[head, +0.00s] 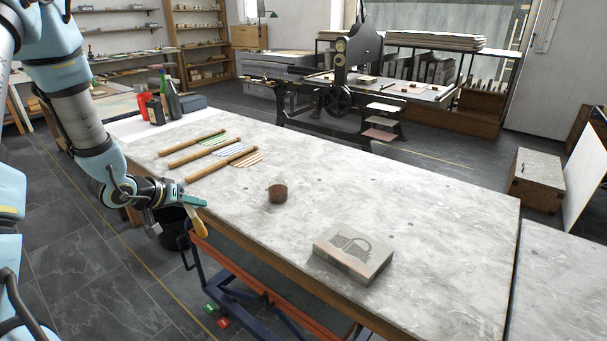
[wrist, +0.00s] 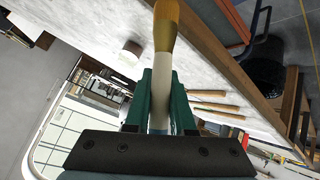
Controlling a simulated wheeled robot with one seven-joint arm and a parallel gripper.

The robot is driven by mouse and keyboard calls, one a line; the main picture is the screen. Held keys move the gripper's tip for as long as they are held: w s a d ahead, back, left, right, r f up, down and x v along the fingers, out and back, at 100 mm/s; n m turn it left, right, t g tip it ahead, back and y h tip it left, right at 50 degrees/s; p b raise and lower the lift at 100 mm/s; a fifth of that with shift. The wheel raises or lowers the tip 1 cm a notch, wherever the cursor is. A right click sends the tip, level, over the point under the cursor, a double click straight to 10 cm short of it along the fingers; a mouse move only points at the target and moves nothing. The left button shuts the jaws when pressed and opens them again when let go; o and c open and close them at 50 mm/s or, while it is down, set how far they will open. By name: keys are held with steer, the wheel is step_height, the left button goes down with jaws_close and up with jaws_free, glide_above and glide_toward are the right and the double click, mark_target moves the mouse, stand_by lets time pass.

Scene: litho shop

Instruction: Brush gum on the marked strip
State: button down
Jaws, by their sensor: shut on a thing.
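My gripper (head: 192,201) is shut on a brush (wrist: 166,28), just off the left edge of the stone-topped table. The brush points downward in the head view, its tan tip (head: 199,228) lowest; the green fingers grip its pale part. A litho stone (head: 352,282), a grey block with a dark printed picture, lies on the table at the front right. A thin reddish line, apparently the marked strip (head: 343,257), runs along its top near the front. A small glass jar (head: 277,192) with brown contents stands between gripper and stone; it also shows in the wrist view (wrist: 132,50).
Several wooden-handled tools (head: 192,141) lie at the table's back left. Bottles and a red container (head: 155,90) stand behind them. A dark bucket (head: 172,228) and an orange-and-blue frame (head: 250,287) are beside the table's left edge. Much of the tabletop (head: 400,190) is clear.

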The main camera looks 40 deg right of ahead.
steer(key=s+d+r+m+g+h, duration=0.2)
steer(key=s+d+r+m, duration=0.15)
steer(key=s+d, duration=0.7)
steer(key=s+d+r+m+g+h, duration=0.25)
steer(key=s+d+r, duration=0.3)
steer(key=d, duration=0.95)
steer(key=shift+m+t+y, duration=0.25)
steer(key=shift+m+t, duration=0.05)
steer(key=shift+t, duration=0.05)
steer(key=f+b, duration=0.1)
steer(key=f, duration=0.1)
steer(key=f+b, duration=0.3)
steer(key=b, duration=0.1)
steer(key=shift+s+a+f, duration=0.15)
steer(key=shift+s+f, duration=0.2)
steer(key=shift+f, duration=0.05)
